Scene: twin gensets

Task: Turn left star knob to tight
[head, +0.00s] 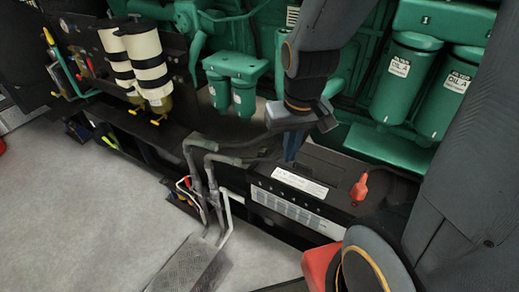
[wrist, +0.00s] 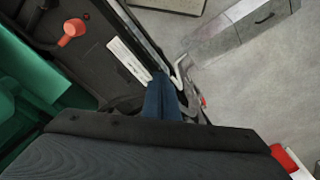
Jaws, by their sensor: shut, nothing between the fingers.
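I cannot make out a star knob in either view; it may be hidden or too small and dark to tell. My gripper (head: 291,150) points down, with its blue fingers shut and empty, over the back left part of a black battery (head: 330,190). In the wrist view the shut fingers (wrist: 163,98) reach beside the white label strip of the battery (wrist: 75,65). I cannot tell whether the fingertips touch anything. My wrist hides part of what lies behind the fingers.
A red terminal cap (head: 360,187) stands on the battery's right side. Grey pipes and cables (head: 205,170) rise just left of the battery. Green oil filters (head: 405,75) and white-and-black striped filters (head: 147,60) stand behind. The grey floor (head: 90,220) at front left is clear.

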